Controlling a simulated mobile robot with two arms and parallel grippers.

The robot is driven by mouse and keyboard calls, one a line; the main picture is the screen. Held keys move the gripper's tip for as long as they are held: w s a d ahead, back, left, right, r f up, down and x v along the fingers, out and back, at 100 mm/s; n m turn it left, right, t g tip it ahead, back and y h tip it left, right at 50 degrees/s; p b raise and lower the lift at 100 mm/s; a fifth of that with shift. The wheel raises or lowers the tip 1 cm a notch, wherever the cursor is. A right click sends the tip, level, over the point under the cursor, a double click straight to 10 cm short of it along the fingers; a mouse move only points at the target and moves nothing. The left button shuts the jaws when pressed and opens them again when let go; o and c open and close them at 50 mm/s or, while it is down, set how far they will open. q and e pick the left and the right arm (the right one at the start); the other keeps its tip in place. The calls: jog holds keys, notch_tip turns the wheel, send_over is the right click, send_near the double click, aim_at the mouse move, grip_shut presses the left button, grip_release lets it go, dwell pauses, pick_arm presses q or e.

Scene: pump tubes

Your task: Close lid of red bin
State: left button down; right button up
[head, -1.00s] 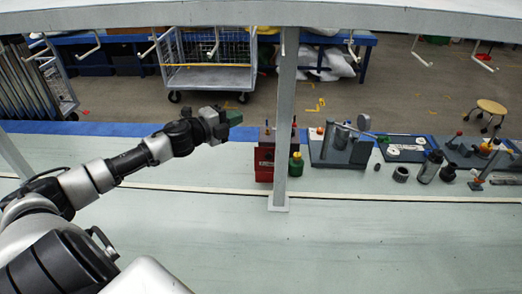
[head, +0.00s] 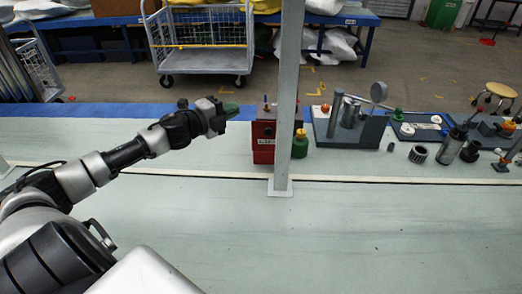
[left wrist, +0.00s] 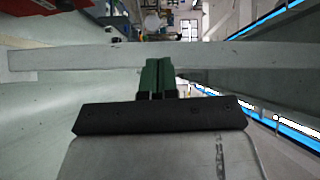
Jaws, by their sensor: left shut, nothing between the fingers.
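The red bin (head: 264,142) stands upright on the pale green workbench (head: 380,230), just left of a grey post. Its top is small and dark in the head view, and I cannot tell how its lid stands. My left gripper (head: 231,110) comes in from the left and is shut and empty, its green fingers pointing right. In the picture it is left of the bin's upper part, with a gap between them. In the left wrist view the green fingers (left wrist: 157,76) are together with nothing between them. My right gripper is out of view.
The grey post (head: 287,90) rises right beside the bin. A green bottle with a yellow cap (head: 299,146) stands to its right. Farther right are a grey fixture (head: 350,125) and several dark cylinders. The front of the bench is clear.

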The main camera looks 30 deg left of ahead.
pick_arm(q)
notch_tip(320, 180, down, 12)
jog(key=b, duration=1.4)
send_near(269, 134)
jog(key=w+d, duration=0.3)
jog(key=d, duration=0.1)
jog(key=shift+w+a+b, duration=0.25)
jog(key=shift+w+a, duration=0.3)
jog(key=shift+w, duration=0.25)
jog(key=shift+w+a+b, duration=0.2)
jog(key=shift+w+a, duration=0.4)
jog(key=shift+w, duration=0.2)
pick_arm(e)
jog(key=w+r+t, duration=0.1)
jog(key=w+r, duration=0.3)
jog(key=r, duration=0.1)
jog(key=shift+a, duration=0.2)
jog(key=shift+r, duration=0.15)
